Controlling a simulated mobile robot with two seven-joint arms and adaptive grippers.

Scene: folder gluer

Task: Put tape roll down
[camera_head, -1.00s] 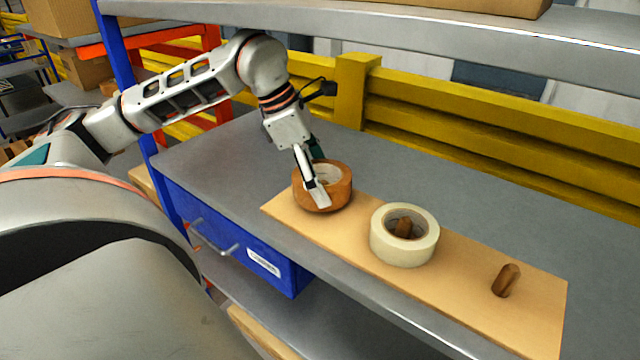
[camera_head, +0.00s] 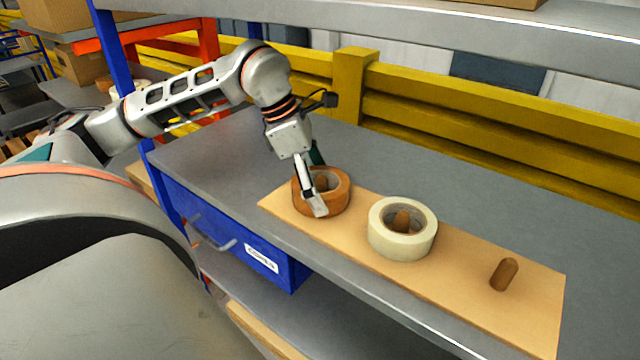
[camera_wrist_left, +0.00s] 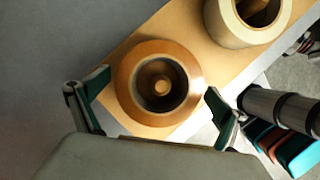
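The brown tape roll (camera_head: 336,203) lies flat on the tan board (camera_head: 463,262), around its left wooden peg; the peg shows inside the roll in the left wrist view (camera_wrist_left: 158,86). My left gripper (camera_head: 318,190) reaches down over this roll, one finger at its front side and the other partly hidden behind. In the left wrist view my left gripper (camera_wrist_left: 157,92) is open, its fingers on either side of the brown roll with small gaps. A cream tape roll (camera_head: 388,242) sits around the middle peg. My right gripper is not in view.
The right peg (camera_head: 504,274) is bare. The board lies on a grey shelf (camera_head: 215,150), with a blue drawer (camera_head: 230,240) under its left part. A yellow rail (camera_head: 480,125) runs behind, and an upper shelf (camera_head: 500,35) hangs above. Grey shelf surface left of the board is clear.

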